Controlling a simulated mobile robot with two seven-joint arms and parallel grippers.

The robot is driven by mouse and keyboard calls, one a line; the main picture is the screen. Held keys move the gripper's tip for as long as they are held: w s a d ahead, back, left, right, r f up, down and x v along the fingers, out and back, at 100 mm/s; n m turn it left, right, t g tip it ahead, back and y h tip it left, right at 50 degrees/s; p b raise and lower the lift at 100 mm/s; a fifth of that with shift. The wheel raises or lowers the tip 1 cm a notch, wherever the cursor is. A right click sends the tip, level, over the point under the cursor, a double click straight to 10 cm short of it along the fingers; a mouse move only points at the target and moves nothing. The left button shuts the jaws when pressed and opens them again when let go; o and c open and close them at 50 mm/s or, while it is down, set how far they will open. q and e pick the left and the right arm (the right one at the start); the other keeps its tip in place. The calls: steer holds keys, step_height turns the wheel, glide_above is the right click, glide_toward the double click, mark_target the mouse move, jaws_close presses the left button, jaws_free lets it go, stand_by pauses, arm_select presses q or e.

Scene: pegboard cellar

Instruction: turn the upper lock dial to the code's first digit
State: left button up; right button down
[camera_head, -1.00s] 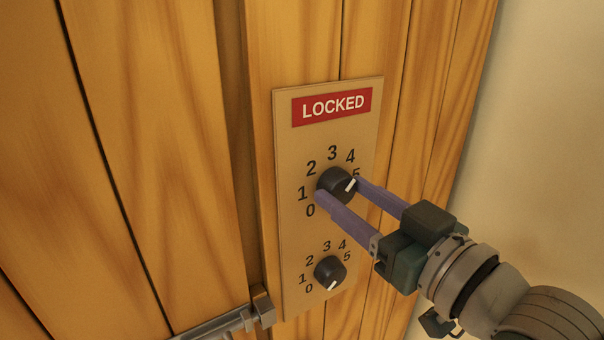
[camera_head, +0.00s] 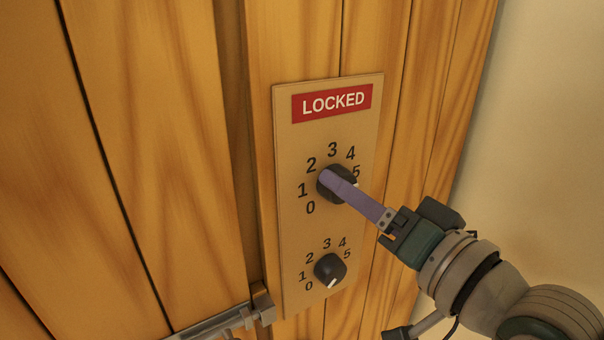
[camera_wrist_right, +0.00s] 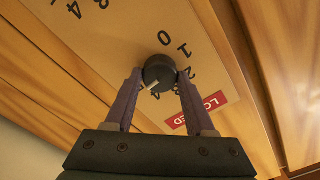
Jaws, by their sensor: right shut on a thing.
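The upper lock dial (camera_head: 348,172) is a round black knob on a tan plate, ringed by digits 0 to 5. My right gripper (camera_head: 335,182) is shut on it, one purple finger covering much of the knob in the head view. A bit of its white pointer shows at the knob's right, near the 5. In the right wrist view the dial (camera_wrist_right: 158,68) sits between the two fingertips, its white mark toward the lower left. The lower dial (camera_head: 330,268) is free, its white mark pointing down, right of its 0. My left gripper is not in view.
A red LOCKED sign (camera_head: 332,103) tops the plate (camera_head: 290,235), which is fixed to a wooden plank surface (camera_head: 160,130). A metal bolt (camera_head: 215,326) lies at the lower left. A plain pale wall (camera_head: 550,150) is at the right.

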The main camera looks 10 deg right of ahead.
steer(key=shift+m, duration=0.3)
steer(key=shift+c, duration=1.2)
jaws_free()
steer(key=b+v, duration=0.1)
steer(key=v, duration=0.9)
